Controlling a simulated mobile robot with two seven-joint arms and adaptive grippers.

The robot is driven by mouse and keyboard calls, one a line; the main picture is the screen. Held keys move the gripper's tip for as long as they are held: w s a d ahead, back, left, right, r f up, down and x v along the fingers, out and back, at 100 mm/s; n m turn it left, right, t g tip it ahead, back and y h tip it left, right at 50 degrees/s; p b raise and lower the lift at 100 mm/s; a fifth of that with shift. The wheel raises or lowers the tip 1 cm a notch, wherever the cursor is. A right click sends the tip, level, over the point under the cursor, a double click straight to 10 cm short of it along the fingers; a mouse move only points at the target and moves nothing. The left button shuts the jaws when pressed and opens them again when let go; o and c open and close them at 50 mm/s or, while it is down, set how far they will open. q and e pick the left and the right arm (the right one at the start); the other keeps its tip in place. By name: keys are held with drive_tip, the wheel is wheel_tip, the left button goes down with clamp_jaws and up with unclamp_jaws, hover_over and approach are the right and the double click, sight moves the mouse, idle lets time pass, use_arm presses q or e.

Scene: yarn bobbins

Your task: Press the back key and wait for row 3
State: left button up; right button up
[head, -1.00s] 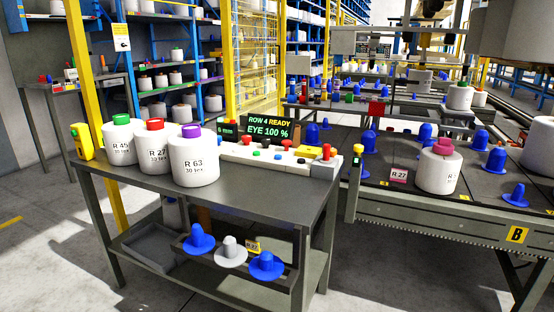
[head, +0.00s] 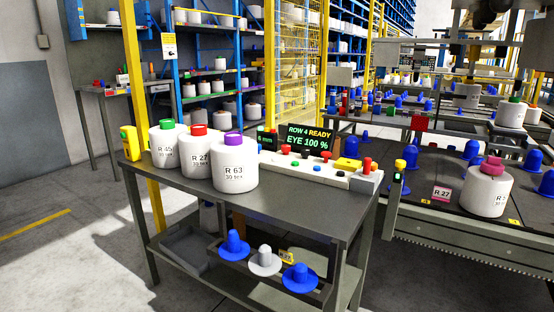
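A white control panel (head: 302,170) with several coloured buttons stands along the back of the grey table. Which button is the back key I cannot tell. The display (head: 308,142) above it reads "ROW 4 READY" and "EYE 100 %". A smaller display (head: 266,140) beside it shows "6 mm". Three white bobbins stand upright at the table's left: R 45 (head: 164,150) with a green top, R 27 (head: 196,158) with a red top, and R 63 (head: 234,176) with a purple top. Neither of my grippers shows.
The grey table (head: 290,205) is bare in front of the panel. Blue and grey cones (head: 264,261) sit on its lower shelf. A conveyor (head: 440,225) at right carries a pink-topped bobbin (head: 486,192) and blue cones. A yellow post (head: 146,120) stands at the table's left.

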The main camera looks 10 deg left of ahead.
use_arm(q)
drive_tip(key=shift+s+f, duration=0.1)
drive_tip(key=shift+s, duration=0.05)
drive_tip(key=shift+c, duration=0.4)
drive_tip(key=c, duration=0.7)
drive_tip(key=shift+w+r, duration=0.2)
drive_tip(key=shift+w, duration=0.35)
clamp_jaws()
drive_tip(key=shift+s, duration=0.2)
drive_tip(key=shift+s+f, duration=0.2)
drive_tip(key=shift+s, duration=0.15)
